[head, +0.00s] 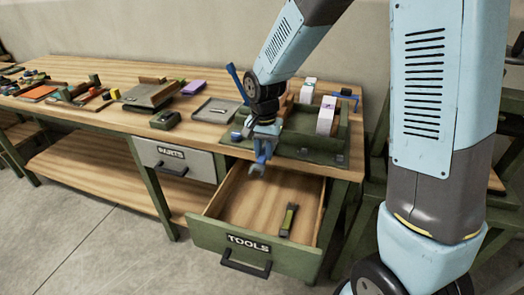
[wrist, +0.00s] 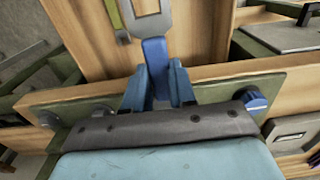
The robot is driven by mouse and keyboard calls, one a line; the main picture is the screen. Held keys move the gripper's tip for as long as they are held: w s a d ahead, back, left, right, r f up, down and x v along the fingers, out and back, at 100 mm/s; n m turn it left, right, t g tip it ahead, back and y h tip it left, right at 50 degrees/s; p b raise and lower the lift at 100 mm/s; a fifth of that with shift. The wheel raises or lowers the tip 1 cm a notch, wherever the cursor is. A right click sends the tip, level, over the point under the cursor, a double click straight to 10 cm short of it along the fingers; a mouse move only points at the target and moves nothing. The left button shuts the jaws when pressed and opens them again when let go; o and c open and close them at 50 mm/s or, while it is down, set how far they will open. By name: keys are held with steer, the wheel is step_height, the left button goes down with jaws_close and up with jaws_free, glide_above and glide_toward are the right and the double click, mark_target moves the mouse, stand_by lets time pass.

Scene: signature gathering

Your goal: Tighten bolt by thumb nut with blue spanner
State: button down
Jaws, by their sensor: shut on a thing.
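My gripper (head: 265,140) is shut on the blue spanner (head: 258,166) and holds it above the open tools drawer. In the wrist view the spanner's blue handle (wrist: 155,65) sits between both fingers (wrist: 157,85). Its grey open-ended head points toward the drawer. A green plate fixture (head: 312,154) on the bench's right end carries a blue knob (head: 237,135) and grey round bolt heads (head: 304,152). The blue knob also shows in the wrist view (wrist: 256,100), right of my gripper. I cannot tell which is the thumb nut. The spanner appears apart from them.
The tools drawer (head: 263,240) is open and holds a green-and-dark tool (head: 289,220). The parts drawer (head: 173,160) is shut. A green holder with white items (head: 326,115) stands behind the fixture. A grey tray (head: 215,110) and clutter occupy the bench to the left.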

steer(key=shift+r, duration=0.15)
steer(key=shift+r, duration=2.1)
